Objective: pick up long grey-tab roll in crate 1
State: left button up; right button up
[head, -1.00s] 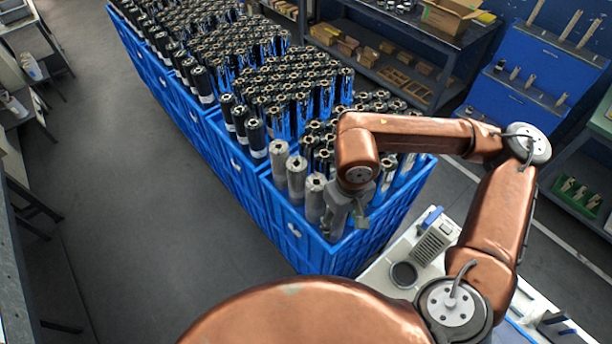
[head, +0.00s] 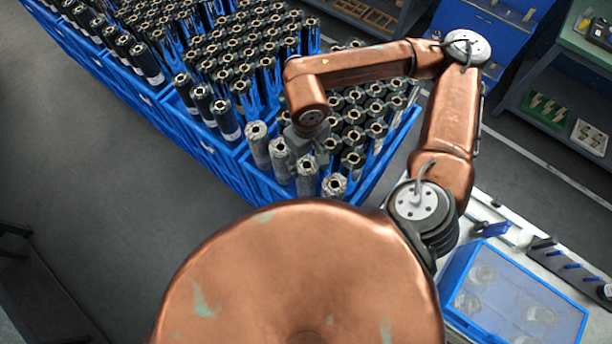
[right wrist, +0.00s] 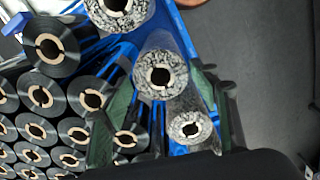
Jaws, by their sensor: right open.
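Several pale grey, speckled rolls stand upright in a row along the near side of the closest blue crate (head: 236,172). They include a rear one (head: 257,142), a middle one (head: 306,174) and a front corner one (head: 334,186). My right gripper (head: 304,136) is over this crate, beside the row's middle, partly hidden by its wrist. In the right wrist view its open dark green fingers (right wrist: 160,108) straddle the area of a speckled grey roll (right wrist: 160,78) and a smaller-looking one (right wrist: 190,128). I cannot tell whether they touch. My left gripper is out of view.
Black rolls (head: 352,138) fill the rest of the crate, close to the gripper. More blue crates of black rolls stand behind. A blue-rimmed clear box (head: 515,305) sits on a white bench at right.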

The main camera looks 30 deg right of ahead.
jog(key=f, duration=0.2)
jog(key=shift+s+f, duration=0.2)
jog(key=shift+f, duration=0.2)
jog(key=shift+w, duration=0.1)
jog(key=shift+c, duration=0.3)
jog(key=c, duration=0.6)
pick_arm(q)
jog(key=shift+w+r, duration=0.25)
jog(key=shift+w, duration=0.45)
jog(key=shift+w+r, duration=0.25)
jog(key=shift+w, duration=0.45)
pick_arm(e)
grip_shut()
